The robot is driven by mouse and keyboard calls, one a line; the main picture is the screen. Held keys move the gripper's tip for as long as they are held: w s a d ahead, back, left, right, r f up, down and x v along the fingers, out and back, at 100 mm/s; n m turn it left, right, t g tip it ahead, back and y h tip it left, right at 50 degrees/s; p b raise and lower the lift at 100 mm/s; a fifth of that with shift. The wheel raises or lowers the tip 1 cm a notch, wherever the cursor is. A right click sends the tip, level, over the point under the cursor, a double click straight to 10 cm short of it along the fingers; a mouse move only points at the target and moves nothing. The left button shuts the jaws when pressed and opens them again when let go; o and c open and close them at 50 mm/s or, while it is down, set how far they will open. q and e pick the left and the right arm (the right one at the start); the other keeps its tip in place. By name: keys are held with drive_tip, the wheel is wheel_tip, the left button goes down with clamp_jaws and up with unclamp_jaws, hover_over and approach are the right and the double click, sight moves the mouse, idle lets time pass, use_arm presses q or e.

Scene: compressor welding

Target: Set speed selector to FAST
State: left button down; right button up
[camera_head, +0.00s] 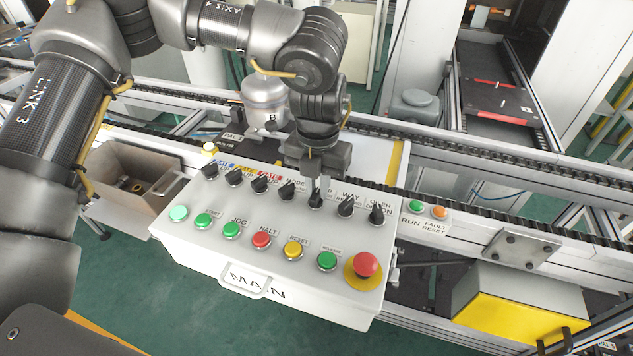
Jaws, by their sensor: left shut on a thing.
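A white control panel (200,228) marked MAIN carries a row of black selector knobs along its back edge. My left gripper (316,192) points down and is shut on the fifth knob from the left, the selector knob (316,202). This knob stands between the MODE knob (287,190) and the WAY knob (346,206). The gripper covers most of its label, so I cannot read SPEED or FAST there, and its pointer direction is hard to tell. My right gripper is not in view.
Several push buttons line the panel's front, including a red HALT button (261,240) and a red emergency stop (366,265). A brown bin (130,166) stands at the left. A grey cylinder (265,98) sits behind the panel near my arm. A conveyor rail (480,212) runs behind.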

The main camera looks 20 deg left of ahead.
use_arm(q)
drive_tip(key=shift+d+m, duration=0.15)
drive_tip(key=shift+m, duration=1.65)
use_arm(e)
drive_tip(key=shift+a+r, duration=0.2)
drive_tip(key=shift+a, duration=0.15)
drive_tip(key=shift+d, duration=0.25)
use_arm(q)
drive_tip(key=c, duration=1.4)
unclamp_jaws()
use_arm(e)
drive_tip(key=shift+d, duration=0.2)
use_arm(q)
drive_tip(key=shift+r, duration=0.2)
wheel_tip(320, 180, up, 10)
drive_tip(key=shift+r, duration=0.25)
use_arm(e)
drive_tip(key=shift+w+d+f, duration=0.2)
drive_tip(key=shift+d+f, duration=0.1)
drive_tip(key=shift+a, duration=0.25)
